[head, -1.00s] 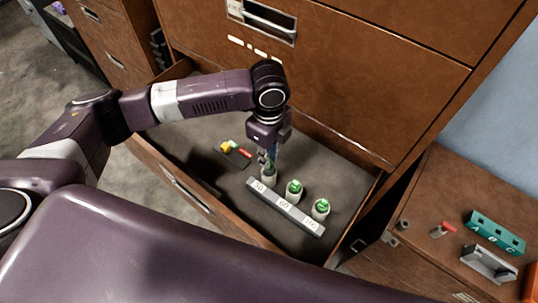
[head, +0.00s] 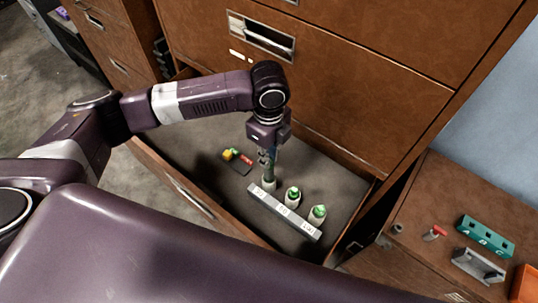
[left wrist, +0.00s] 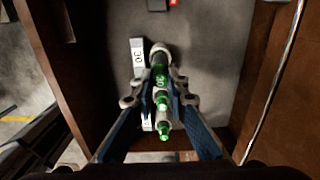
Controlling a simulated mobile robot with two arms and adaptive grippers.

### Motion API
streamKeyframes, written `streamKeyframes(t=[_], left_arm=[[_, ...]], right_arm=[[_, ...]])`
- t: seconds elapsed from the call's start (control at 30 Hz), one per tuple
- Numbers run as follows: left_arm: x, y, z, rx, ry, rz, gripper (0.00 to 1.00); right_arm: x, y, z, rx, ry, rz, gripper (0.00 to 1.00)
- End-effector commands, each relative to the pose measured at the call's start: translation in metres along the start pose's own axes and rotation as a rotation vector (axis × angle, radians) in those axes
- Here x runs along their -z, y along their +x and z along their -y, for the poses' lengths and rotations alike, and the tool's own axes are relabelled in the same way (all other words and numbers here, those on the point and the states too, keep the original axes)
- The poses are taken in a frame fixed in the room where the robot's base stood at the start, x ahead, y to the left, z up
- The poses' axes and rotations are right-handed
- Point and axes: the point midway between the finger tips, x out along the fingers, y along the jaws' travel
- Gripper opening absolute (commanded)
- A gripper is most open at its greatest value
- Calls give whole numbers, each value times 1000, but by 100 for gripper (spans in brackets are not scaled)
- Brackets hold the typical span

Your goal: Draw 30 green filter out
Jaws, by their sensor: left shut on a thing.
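My left gripper (head: 267,157) is shut on the 30 green filter, above the drawer. The filter is a dark green cylinder marked 30 in the left wrist view (left wrist: 160,74), between the fingertips. It stands upright over its white cup (head: 269,184); I cannot tell whether its lower end is still inside. The 60 green filter (head: 293,192) and the green filter at the right end (head: 318,210) sit in white cups beside the grey label strip (head: 283,213). My right gripper is out of view.
The open drawer (head: 208,143) has a grey floor and brown walls around the arm. A small dark tray (head: 236,165) with yellow and red pieces lies behind the cups. On the right cabinet stand a teal block (head: 486,237), a grey holder (head: 478,266) and a red-tipped piece (head: 436,232).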

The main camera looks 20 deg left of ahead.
Motion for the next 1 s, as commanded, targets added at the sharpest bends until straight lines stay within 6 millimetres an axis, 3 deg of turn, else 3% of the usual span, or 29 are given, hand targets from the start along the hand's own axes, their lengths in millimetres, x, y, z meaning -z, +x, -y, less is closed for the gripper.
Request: streamKeyframes(t=[0.57,1.0], left_arm=[[0,-29,1,2,0,0,0],[-1,-28,-1,2,-43,-1,0]], right_arm=[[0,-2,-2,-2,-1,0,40],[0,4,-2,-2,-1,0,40]])
